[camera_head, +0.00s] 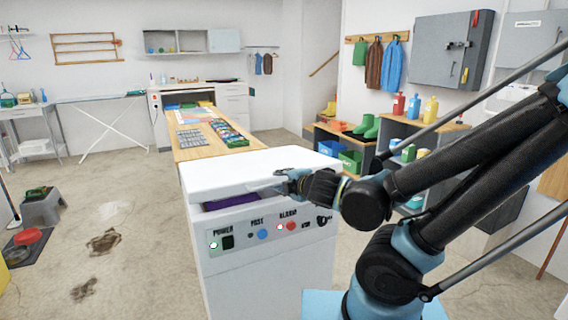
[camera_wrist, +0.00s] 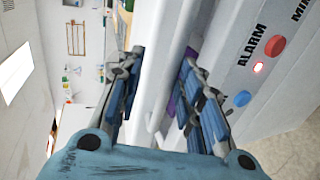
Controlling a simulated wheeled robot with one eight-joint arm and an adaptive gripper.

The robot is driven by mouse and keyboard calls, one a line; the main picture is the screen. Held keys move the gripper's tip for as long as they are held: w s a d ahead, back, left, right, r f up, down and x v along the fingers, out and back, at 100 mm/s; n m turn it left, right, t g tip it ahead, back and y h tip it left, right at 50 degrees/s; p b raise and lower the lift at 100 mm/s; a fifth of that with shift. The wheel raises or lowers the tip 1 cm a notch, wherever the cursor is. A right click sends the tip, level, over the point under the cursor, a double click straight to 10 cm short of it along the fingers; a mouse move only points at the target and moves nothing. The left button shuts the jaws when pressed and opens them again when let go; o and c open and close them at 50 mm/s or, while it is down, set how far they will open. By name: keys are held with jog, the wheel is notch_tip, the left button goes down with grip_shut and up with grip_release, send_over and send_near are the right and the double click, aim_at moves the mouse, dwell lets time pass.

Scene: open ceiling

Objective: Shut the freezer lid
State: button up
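The white freezer (camera_head: 262,265) is a chest with a front panel of buttons. Its thick white lid (camera_head: 255,172) is slightly raised, and a purple thing (camera_head: 232,201) shows in the dark gap under its front edge. My gripper (camera_head: 284,180) is at the lid's front edge, right of its middle. In the wrist view, my gripper (camera_wrist: 160,80) has its fingers spread, one on each side of the lid's edge (camera_wrist: 155,65). One finger is on the outer side and the other is in the gap, near the purple thing. Whether the fingers press on the lid is unclear.
A long wooden table (camera_head: 190,154) with flat goods stands behind the freezer. Shelves with bottles (camera_head: 415,106) and green boots (camera_head: 370,126) are at the right. A grey step stool (camera_head: 42,208) is at the far left. The floor left of the freezer is mostly clear.

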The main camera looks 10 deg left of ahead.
notch_tip(320, 180, up, 7)
dwell(0.8)
